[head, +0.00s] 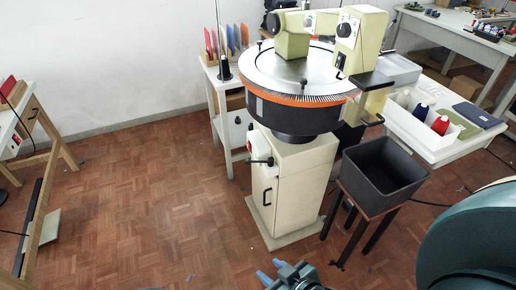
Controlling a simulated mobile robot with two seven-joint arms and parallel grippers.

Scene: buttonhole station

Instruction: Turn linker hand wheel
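The linker (296,100) stands on a cream cabinet. It has a round dial plate with an orange band, a black drum below and a cream-green head (352,35) on top. A small pale disc with a dark centre (345,29) shows on the head's face; I cannot tell for sure whether it is the hand wheel. My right gripper (271,271) is at the bottom edge, low in front of the cabinet and well apart from the linker. Its two blue fingertips are spread with nothing between them. My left gripper is not in view.
A black bin (383,173) on a wooden stand is right of the cabinet. A white table (436,144) with thread cones stands behind it. A small white trolley (222,85) is at the linker's left.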

